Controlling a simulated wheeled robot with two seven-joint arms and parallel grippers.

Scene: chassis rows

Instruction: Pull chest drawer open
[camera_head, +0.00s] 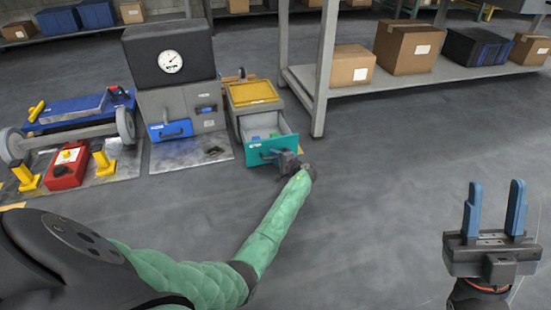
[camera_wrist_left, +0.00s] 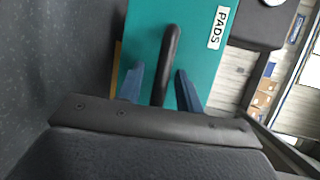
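The chest (camera_head: 252,94) is a small grey cabinet with a yellow top. Its teal drawer (camera_head: 259,152) is pulled out, showing light inner walls and small blue and green items inside. In the left wrist view the teal drawer front (camera_wrist_left: 196,50) fills the middle and carries a white PADS label (camera_wrist_left: 217,27). A black bar handle (camera_wrist_left: 168,60) stands between the two blue fingers of my left gripper (camera_wrist_left: 160,88), with a visible gap beside it. My left gripper is at the drawer front in the head view. My right gripper (camera_head: 495,205) is open and empty, far to the right.
Left of the chest stands a grey unit (camera_head: 182,108) with a gauge and a blue drawer. Further left are a wheeled axle (camera_head: 70,137) and a red box (camera_head: 68,167). A shelf (camera_head: 440,78) with cartons stands behind right. The floor to the right is clear.

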